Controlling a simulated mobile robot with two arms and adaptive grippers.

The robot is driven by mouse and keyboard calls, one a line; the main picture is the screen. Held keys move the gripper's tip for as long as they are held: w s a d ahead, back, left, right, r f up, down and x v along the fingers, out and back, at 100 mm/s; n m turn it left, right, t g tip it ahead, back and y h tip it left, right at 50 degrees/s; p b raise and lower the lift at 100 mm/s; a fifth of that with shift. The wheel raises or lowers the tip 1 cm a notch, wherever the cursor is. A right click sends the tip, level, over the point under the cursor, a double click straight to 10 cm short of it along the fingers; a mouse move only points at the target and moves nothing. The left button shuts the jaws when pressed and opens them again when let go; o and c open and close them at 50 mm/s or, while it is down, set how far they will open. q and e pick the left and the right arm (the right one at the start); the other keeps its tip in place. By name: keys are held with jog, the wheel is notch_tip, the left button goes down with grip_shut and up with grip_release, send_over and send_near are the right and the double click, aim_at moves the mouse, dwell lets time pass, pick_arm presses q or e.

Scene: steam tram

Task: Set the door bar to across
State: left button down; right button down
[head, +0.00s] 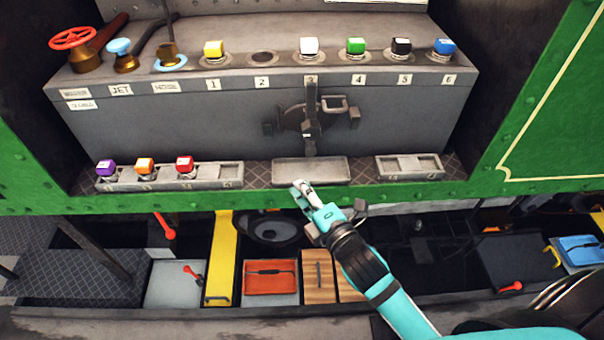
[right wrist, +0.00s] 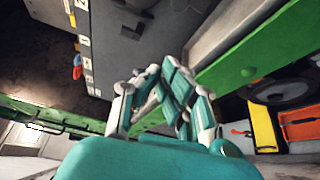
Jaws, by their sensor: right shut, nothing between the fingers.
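The bar does not lie in these brackets. My right gripper (head: 299,190) is shut and empty, below and in front of the bar, by the grey tray, apart from the bar. In the right wrist view its fingers (right wrist: 165,88) also show. My left gripper is out of view.
A grey tray (head: 310,171) lies below the door. Slotted racks stand left (head: 220,174) and right (head: 409,167) of it. Several coloured-top pegs stand along the ledge, with a red valve wheel (head: 72,38) at left. The green sill (head: 420,190) runs across the front.

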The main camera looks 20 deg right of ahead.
jog(key=p+x, duration=0.1)
jog(key=x, duration=0.7)
jog(key=shift+w+a+r+p, duration=0.1)
jog(key=shift+w+p, duration=0.2)
jog(key=shift+w, duration=0.1)
jog(key=d+p, duration=0.1)
jog(key=d, duration=0.2)
jog(key=shift+r, duration=0.15)
jog(key=shift+s+d+p, duration=0.1)
jog(key=shift+d+p, duration=0.25)
jog(key=shift+d, duration=0.15)
jog(key=shift+a, duration=0.1)
jog(key=shift+p, duration=0.3)
jog(key=shift+n, duration=0.3)
jog(key=shift+d+n+g+p, duration=0.3)
jog(key=shift+d+p, duration=0.1)
jog(key=shift+p, duration=0.1)
